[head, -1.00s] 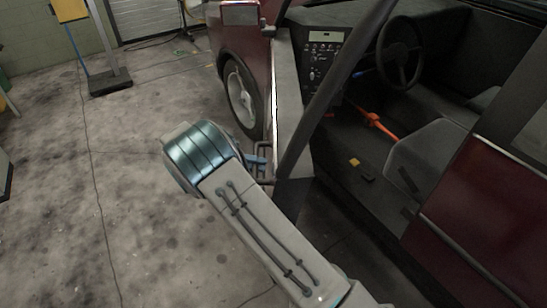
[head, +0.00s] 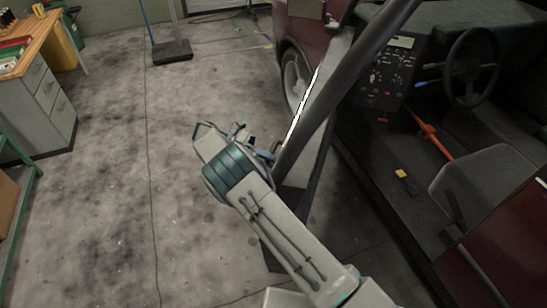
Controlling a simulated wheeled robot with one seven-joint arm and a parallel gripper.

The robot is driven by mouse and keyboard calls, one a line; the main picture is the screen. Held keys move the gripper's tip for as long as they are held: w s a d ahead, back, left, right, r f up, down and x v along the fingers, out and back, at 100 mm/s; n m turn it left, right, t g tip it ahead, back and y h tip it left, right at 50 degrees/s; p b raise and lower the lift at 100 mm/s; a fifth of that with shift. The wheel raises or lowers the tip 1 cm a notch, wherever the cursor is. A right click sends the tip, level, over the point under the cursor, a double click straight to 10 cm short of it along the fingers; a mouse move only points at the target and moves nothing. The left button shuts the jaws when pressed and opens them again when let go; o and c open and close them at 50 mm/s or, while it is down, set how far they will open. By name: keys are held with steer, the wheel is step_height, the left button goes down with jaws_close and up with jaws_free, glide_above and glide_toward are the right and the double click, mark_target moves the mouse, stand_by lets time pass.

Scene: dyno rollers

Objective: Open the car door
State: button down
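The dark red car fills the right of the head view. Its front door (head: 322,112) stands open and is seen nearly edge-on, with its dark window frame slanting up to the top right. The doorway is uncovered and shows the cabin. My arm reaches in from the bottom, and my gripper (head: 262,143) is at the door's near edge, on its left side in the picture. The wrist and the door frame partly hide the fingers. I cannot tell whether they touch the door or are open or shut.
Inside the car are a steering wheel (head: 470,67), a dark seat (head: 485,185) and an orange lever (head: 430,132). The concrete floor (head: 110,190) between is clear.

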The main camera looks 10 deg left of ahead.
steer(key=shift+w, duration=0.1)
steer(key=c, duration=1.4)
jaws_free()
steer(key=shift+c, duration=0.2)
steer(key=shift+a+r, duration=0.1)
